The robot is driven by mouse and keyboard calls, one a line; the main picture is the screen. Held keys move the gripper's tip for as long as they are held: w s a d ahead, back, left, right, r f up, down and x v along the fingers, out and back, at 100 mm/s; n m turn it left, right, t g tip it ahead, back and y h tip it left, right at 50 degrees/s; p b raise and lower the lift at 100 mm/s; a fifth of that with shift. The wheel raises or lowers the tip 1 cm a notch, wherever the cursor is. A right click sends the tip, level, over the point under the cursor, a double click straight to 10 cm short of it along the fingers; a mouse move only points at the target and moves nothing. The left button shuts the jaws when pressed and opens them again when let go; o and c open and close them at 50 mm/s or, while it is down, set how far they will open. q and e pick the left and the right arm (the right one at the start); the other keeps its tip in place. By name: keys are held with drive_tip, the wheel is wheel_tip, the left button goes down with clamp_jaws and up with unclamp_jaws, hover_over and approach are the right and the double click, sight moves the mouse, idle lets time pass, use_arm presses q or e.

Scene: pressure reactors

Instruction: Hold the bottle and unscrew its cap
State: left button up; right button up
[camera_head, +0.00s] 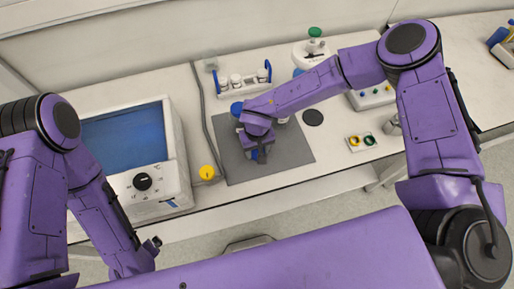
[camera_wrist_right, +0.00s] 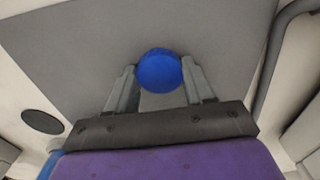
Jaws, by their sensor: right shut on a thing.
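My right gripper (camera_head: 262,153) is low over the grey mat, its fingers toward the front. In the right wrist view the right gripper (camera_wrist_right: 161,88) has one finger on each side of a round blue cap (camera_wrist_right: 159,69), seen from above. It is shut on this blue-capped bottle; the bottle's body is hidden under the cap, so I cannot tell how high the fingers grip. My left gripper (camera_head: 152,244) hangs low in front of the bench, apart from the bottle; its jaws are too unclear to read.
The grey mat (camera_head: 295,152) lies on the white bench. A blue round thing (camera_head: 237,108) shows beside my right wrist. A vial rack (camera_head: 223,84) stands behind. A black disc (camera_head: 312,118) lies right.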

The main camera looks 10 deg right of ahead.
sight(257, 152)
drive_tip(key=o, duration=1.2)
drive_tip(key=shift+c, duration=0.2)
drive_tip(key=shift+r, duration=0.1)
wheel_tip(257, 152, up, 12)
drive_tip(key=b, duration=0.1)
